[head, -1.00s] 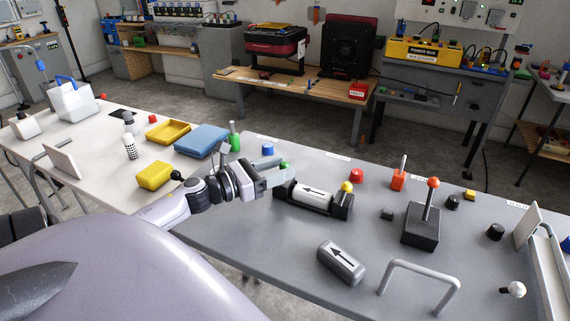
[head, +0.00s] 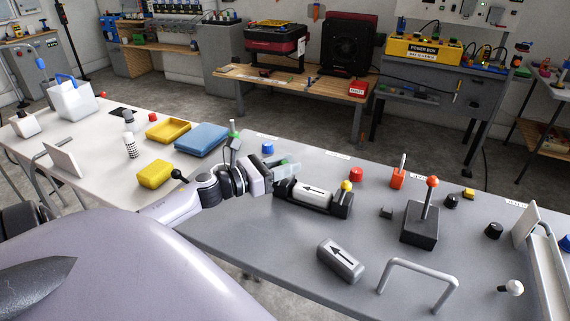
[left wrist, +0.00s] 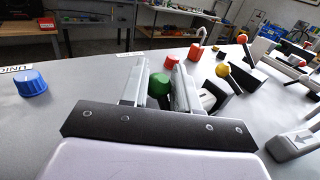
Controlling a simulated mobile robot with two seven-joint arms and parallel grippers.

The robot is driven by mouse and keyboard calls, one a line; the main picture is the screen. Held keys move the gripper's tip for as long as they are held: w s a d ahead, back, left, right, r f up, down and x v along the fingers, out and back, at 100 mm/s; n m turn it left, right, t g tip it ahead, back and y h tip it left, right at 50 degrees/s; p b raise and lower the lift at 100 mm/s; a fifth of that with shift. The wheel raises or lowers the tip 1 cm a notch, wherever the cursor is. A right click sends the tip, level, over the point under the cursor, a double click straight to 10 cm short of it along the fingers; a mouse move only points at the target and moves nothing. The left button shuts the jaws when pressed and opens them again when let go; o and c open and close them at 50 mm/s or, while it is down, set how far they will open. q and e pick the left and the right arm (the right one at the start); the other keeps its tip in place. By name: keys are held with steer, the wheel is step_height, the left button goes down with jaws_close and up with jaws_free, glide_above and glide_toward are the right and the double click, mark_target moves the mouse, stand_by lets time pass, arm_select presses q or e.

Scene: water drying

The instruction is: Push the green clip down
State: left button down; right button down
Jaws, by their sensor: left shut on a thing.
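A white cylinder with a black arrow (head: 312,194) lies in a black holder (head: 342,209) on the grey table. A yellow knob (head: 346,185) tops the holder's right end. The green clip (left wrist: 158,86) shows between the fingers in the left wrist view, at the holder's near end. In the head view the gripper mostly covers it. My left gripper (head: 284,169) is at the left end of the holder, its fingers shut on the green clip. The fingers also show in the left wrist view (left wrist: 160,76). My right gripper is out of view.
A joystick box (head: 419,228) with a red ball is to the right. A loose grey block with an arrow (head: 340,262) and a grey handle (head: 420,272) are in front.

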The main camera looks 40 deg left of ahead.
arm_select(q)
steer(key=p, duration=0.1)
steer(key=g+p, duration=0.1)
steer(key=p, duration=0.1)
steer(key=shift+w+a+r+n+g+y, duration=0.1)
steer(key=shift+w+n+g+y, duration=0.2)
steer(key=shift+n, duration=0.1)
steer(key=shift+f+p, duration=0.25)
steer(key=shift+p, duration=0.15)
steer(key=shift+w+f+n+g, duration=0.1)
steer(key=shift+f+n+g, duration=0.4)
steer(key=shift+g, duration=0.2)
steer(key=c, duration=0.9)
jaws_free()
steer(key=shift+a, duration=0.1)
steer(key=shift+b+v, duration=0.35)
steer(key=shift+v, duration=3.25)
